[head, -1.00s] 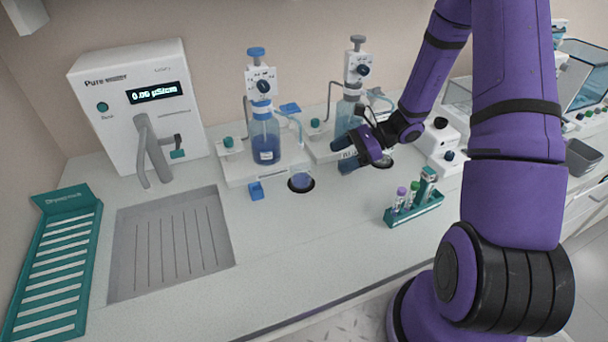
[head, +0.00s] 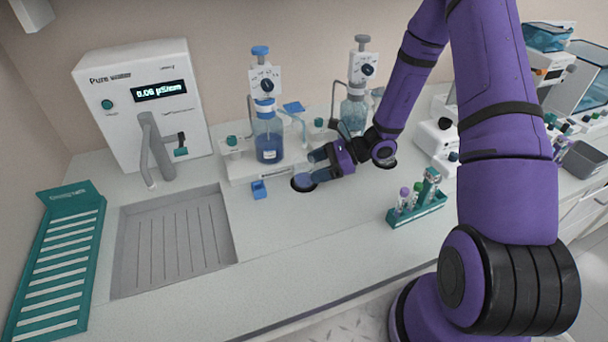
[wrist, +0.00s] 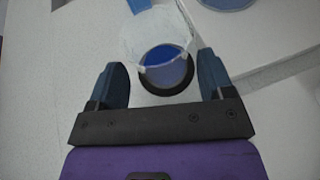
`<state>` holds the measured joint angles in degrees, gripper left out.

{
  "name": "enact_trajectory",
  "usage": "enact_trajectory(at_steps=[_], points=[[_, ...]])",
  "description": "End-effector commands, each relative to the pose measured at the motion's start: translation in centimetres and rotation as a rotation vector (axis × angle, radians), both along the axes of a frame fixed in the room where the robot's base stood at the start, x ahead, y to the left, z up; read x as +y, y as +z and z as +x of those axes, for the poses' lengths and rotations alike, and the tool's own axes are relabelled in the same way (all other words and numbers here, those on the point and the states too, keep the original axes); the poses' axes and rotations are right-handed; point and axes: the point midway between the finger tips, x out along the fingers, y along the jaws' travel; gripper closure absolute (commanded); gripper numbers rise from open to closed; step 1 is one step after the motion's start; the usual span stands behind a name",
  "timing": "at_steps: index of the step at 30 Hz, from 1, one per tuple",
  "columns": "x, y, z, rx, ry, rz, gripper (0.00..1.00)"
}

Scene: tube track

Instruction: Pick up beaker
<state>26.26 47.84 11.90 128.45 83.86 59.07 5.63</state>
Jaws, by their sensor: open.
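The beaker (wrist: 158,42) is clear glass with blue liquid in its bottom. In the wrist view it stands just ahead of my fingertips, centred between them, over a round black pad. In the head view the beaker (head: 302,178) is on the counter in front of the left dispenser, partly hidden by my gripper. My gripper (head: 319,165) is open and reaches in from the right, low over the counter. In the wrist view the two dark blue fingers of my gripper (wrist: 163,75) are spread wide with nothing held. I cannot tell whether a finger touches the glass.
A blue-filled dispenser bottle (head: 268,135) stands behind the beaker. A small blue block (head: 259,190) lies to its left. A teal tube rack (head: 417,209) stands to the right. A sink (head: 172,240) and a teal drying rack (head: 58,265) are at left. The front counter is clear.

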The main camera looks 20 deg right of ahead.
Motion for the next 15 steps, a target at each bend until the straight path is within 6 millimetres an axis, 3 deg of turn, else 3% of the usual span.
enact_trajectory(at_steps=[6,14,15], points=[[2.2,-0.8,0.6,0.000,0.002,0.001,0.26],[2.4,-0.8,0.7,0.000,0.000,0.000,0.26],[2.4,-0.8,0.7,0.000,0.000,0.000,0.30]])
